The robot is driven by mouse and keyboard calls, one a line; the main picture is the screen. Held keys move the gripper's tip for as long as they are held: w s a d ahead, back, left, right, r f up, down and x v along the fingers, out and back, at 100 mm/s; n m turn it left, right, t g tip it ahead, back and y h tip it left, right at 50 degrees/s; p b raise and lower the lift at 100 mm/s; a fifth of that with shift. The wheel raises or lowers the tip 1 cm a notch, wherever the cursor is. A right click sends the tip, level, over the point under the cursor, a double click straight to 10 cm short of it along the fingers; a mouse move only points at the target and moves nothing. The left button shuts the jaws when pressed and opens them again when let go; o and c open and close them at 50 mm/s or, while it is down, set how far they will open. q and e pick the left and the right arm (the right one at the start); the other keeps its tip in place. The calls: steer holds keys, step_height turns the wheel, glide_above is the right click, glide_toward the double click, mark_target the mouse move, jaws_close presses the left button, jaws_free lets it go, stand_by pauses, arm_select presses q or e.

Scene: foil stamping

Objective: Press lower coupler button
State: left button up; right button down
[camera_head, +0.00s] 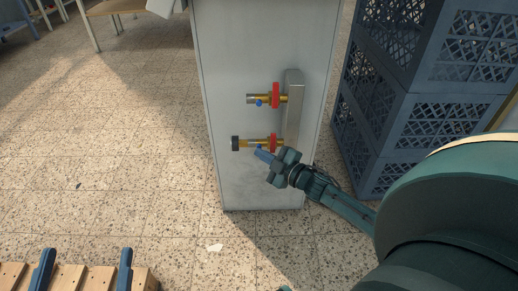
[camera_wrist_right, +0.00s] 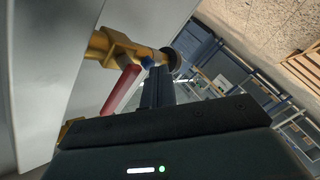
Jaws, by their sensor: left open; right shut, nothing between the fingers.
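The lower coupler (camera_head: 246,143) is a brass fitting on the side of a grey cabinet (camera_head: 230,60), with a dark end and a red handle (camera_head: 274,143). Its small blue button (camera_head: 259,147) sits on its underside; the button (camera_wrist_right: 147,62) also shows in the right wrist view. My right gripper (camera_head: 262,156) is shut and empty, its fingertips just below the button. In the right wrist view its fingers (camera_wrist_right: 156,88) point at the coupler (camera_wrist_right: 115,45); I cannot tell whether they touch the button. My left gripper (camera_head: 84,262) is open at the bottom left, away from the cabinet.
An upper coupler (camera_head: 262,99) with a red handle and blue button sits above, beside a grey metal block (camera_head: 292,105). Blue crates (camera_head: 425,120) are stacked right of the cabinet. Wooden slats (camera_head: 70,280) show at bottom left. The tiled floor (camera_head: 120,170) left of the cabinet is mostly clear.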

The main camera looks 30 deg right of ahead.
stand_by(0.7)
steer(key=shift+s+a+p, duration=0.45)
steer(key=shift+s+p, duration=0.1)
steer(key=shift+s, duration=0.2)
steer(key=s+a, duration=0.1)
steer(key=s+p, duration=0.1)
steer(key=s+a+p, duration=0.1)
steer(key=s, duration=0.1)
steer(key=shift+s+a, duration=0.1)
steer(key=shift+a, duration=0.2)
